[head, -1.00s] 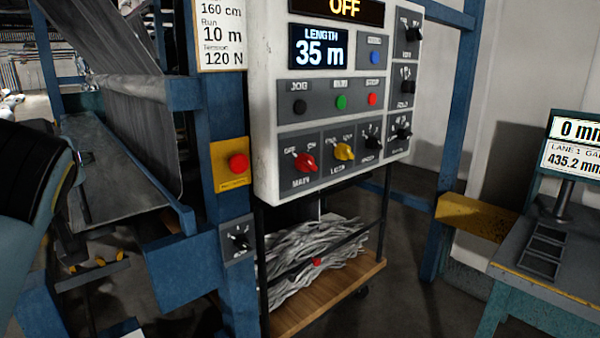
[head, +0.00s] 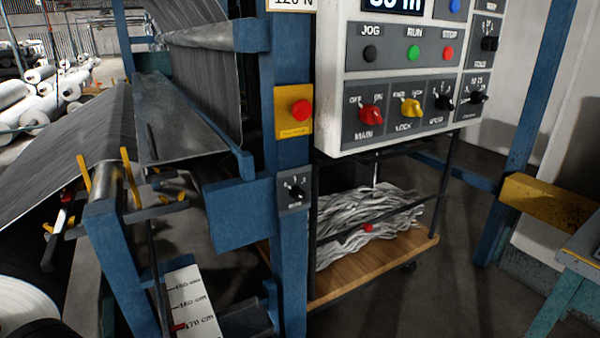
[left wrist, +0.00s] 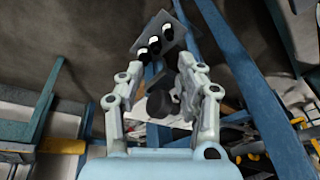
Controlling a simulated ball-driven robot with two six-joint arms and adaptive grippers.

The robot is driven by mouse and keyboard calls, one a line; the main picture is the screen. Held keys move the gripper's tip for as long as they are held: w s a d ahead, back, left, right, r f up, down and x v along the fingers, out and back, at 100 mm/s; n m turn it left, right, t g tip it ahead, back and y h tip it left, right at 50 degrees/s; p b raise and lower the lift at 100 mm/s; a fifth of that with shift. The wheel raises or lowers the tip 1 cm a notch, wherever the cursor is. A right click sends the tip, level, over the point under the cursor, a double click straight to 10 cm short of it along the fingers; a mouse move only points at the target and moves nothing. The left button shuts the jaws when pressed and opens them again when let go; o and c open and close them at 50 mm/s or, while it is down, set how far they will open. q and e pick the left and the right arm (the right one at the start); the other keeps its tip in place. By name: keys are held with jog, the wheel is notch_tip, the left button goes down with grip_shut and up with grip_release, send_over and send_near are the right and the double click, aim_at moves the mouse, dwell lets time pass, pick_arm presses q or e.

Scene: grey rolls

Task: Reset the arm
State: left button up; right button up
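My left gripper (left wrist: 158,75) shows in the left wrist view, with its two pale jointed fingers spread apart. No held object can be made out between them. Behind the fingers are a dark round shape and a plate with several black knobs (left wrist: 154,44); I cannot tell how far off they are. Neither gripper shows in the head view, and my right gripper is in neither view.
A white control panel (head: 404,85) with buttons and selector knobs hangs at the upper right. A blue post (head: 290,210) carries a red stop button (head: 301,109). A wooden-based cart (head: 372,268) holds grey strips. A roller frame (head: 120,260) stands at left.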

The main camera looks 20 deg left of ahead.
pick_arm(q)
jog(key=s+a+f+b, duration=0.1)
jog(key=s+f+b, duration=0.2)
jog(key=f, duration=0.8)
jog(key=s+f+g+b, duration=0.15)
jog(key=f+b, duration=0.25)
jog(key=f, duration=0.7)
jog(key=s+a+f+b, duration=0.1)
jog(key=s+f+b, duration=0.2)
jog(key=f, duration=0.9)
jog(key=s+f+b, duration=0.7)
jog(key=s+f, duration=0.9)
jog(key=shift+a+f+g, duration=0.3)
jog(key=shift+g, duration=0.15)
